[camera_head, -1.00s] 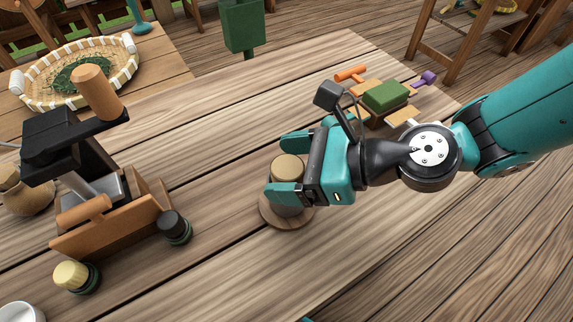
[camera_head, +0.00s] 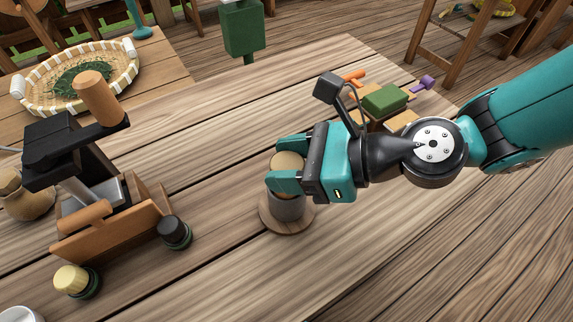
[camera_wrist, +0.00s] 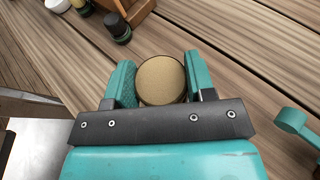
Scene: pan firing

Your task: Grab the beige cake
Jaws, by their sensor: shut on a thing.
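The beige cake (camera_head: 287,160) is a round, flat-topped piece held between the two teal fingers of my gripper (camera_head: 287,166). In the wrist view the cake (camera_wrist: 161,80) fills the space between the fingers (camera_wrist: 161,84), with its round top facing the camera. My gripper is shut on it from the right side. A grey cylindrical holder (camera_head: 290,211) stands directly below the cake on a round wooden base (camera_head: 287,226). The near finger hides the cake's lower side, so I cannot tell whether cake and holder still touch.
A wooden box with a black press (camera_head: 110,225) stands at left, with a black-topped stamp (camera_head: 174,231) and yellow-topped stamp (camera_head: 71,278) beside it. A woven basket (camera_head: 120,72) is at upper left. A green block (camera_head: 385,98) lies behind my arm. The table's front middle is clear.

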